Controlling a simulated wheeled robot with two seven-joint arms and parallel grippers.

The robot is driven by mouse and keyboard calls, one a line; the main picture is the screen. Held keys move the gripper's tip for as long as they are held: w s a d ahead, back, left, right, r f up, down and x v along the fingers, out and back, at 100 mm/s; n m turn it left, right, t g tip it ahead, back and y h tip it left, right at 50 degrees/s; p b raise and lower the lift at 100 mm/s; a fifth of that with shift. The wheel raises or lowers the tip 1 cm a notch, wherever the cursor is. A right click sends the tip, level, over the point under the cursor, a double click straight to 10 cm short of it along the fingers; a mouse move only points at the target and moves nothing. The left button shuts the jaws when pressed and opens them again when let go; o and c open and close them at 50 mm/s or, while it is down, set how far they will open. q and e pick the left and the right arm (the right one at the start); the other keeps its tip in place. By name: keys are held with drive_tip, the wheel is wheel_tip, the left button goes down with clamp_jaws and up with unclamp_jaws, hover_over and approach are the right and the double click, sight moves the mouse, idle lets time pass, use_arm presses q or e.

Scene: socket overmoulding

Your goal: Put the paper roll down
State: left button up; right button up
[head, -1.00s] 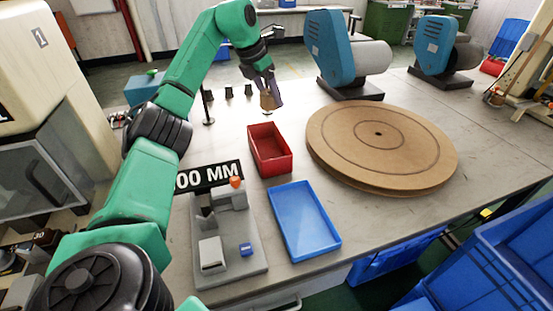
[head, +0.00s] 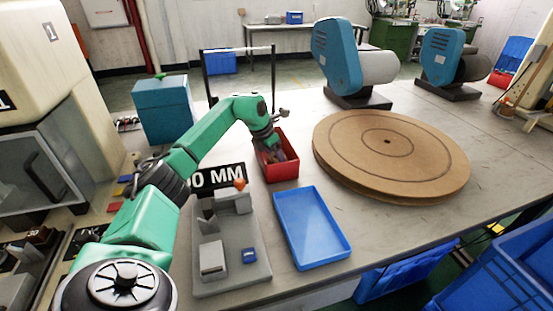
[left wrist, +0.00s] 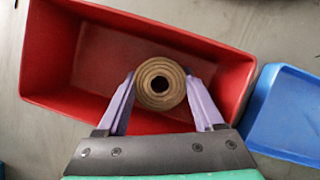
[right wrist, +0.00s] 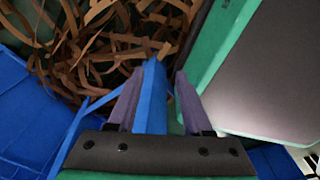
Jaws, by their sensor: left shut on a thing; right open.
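The paper roll (left wrist: 160,101) is a small brown ringed cylinder with a dark centre hole, seen end-on in the left wrist view. My left gripper (left wrist: 160,82) is shut on it, one finger on each side. The roll is over the inside of the red bin (left wrist: 48,50), near one long wall; I cannot tell whether it touches the floor. In the head view my left gripper (head: 279,155) reaches into the red bin (head: 284,172), and the roll is mostly hidden. My right gripper (right wrist: 157,85) is open, with a blue edge showing between its fingers.
A blue tray (head: 312,228) lies in front of the red bin. A grey fixture (head: 228,265) stands to the left, and a large round brown board (head: 390,150) to the right. Brown paper strips (right wrist: 110,40) lie beyond my right gripper.

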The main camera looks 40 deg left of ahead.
use_arm(q)
drive_tip(key=o, duration=1.4)
drive_tip(key=v, duration=1.2)
drive_tip(key=shift+r+p, duration=0.1)
drive_tip(key=shift+p, duration=0.2)
